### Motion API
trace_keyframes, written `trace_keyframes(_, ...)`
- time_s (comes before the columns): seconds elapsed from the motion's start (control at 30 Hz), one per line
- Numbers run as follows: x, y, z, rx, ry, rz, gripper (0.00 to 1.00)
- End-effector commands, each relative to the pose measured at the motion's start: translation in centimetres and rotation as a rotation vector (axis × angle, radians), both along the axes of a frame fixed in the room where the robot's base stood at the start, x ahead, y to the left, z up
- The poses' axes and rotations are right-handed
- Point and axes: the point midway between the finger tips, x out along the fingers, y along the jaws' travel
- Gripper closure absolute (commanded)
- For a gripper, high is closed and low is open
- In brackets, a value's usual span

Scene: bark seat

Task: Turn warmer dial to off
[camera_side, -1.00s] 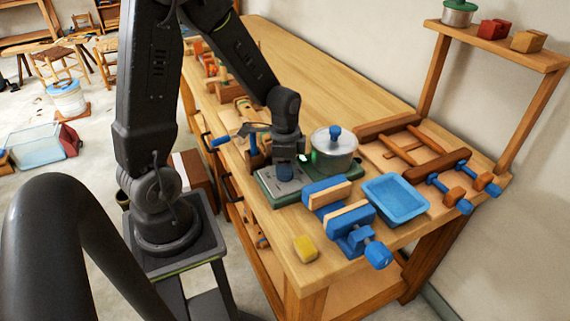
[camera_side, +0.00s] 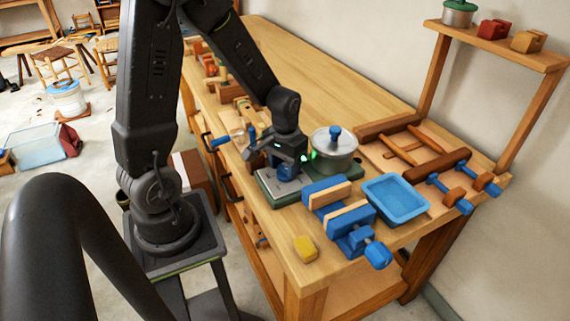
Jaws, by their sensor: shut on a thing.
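The warmer (camera_side: 272,198) is a low green base with a grey top plate, standing on the workbench. A lidded metal pot (camera_side: 336,158) with a blue knob sits on its far right part. The blue dial (camera_side: 286,173) is on the plate's nearer left part, partly hidden by the fingers. My gripper (camera_side: 288,162) points down over the dial and is shut on it. A small green glow shows beside the gripper, next to the pot. The dial's pointer and markings are too small to read.
A blue-and-wood vise (camera_side: 348,218) stands close in front of the warmer. A blue tray (camera_side: 396,198) is right of it, and a yellow block (camera_side: 305,248) lies near the front edge. Wooden tools lie behind the warmer at left. The workbench's far middle (camera_side: 300,70) is clear.

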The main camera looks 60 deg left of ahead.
Motion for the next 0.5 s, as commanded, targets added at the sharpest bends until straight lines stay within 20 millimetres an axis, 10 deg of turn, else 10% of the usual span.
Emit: trace_keyframes(0.5, -0.12, -0.05, -0.09, -0.001, 0.004, 0.489, 0.77)
